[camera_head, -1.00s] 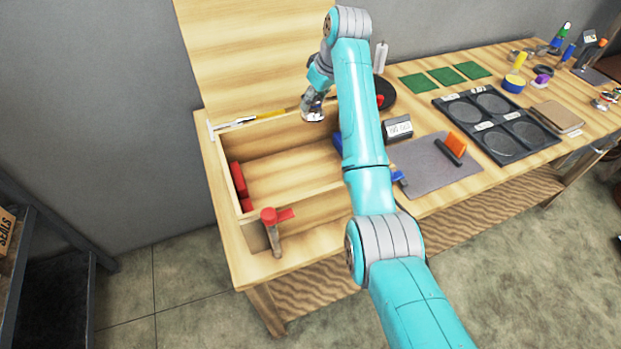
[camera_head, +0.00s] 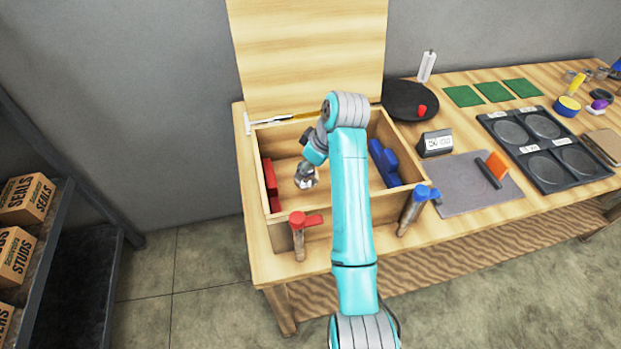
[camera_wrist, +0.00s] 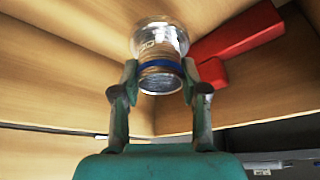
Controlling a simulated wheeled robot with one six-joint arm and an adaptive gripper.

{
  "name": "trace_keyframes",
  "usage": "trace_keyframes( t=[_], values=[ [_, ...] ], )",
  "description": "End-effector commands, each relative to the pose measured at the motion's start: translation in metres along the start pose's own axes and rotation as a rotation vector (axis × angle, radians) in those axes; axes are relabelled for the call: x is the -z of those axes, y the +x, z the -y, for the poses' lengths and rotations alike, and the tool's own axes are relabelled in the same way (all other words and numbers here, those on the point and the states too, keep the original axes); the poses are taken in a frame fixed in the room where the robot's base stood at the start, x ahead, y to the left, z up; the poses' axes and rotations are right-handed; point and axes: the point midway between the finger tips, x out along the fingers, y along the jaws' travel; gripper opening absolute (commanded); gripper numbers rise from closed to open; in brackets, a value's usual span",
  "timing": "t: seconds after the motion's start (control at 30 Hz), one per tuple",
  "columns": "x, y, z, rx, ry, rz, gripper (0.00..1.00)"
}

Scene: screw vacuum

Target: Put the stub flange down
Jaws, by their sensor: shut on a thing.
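The stub flange (camera_wrist: 160,45) is a shiny metal piece with a wide rim and a blue band around its neck. My gripper (camera_wrist: 160,82) is shut on it, one finger on each side, in the wrist view. In the head view my gripper (camera_head: 308,172) is inside the open wooden box, near its left half, with the metal flange (camera_head: 305,181) at its end. Whether the flange touches the box floor I cannot tell.
The wooden box (camera_head: 285,221) has red blocks (camera_head: 270,186) along its left wall and blue blocks (camera_head: 384,162) along its right. Red (camera_head: 299,222) and blue (camera_head: 418,197) handled tools stand at its front. A black tray (camera_head: 545,147) lies further right.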

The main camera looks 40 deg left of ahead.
Motion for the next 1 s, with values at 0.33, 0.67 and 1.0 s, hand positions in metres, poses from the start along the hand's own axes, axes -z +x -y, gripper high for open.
trace_keyframes(
  t=[0.33, 0.67, 1.0],
  values=[
    [-0.017, 0.040, 0.000, 0.000, 0.001, 0.000, 0.00],
    [-0.019, 0.045, -0.001, -0.002, 0.001, -0.001, 0.00],
    [-0.020, 0.047, -0.001, -0.001, 0.001, -0.001, 0.69]
  ],
)
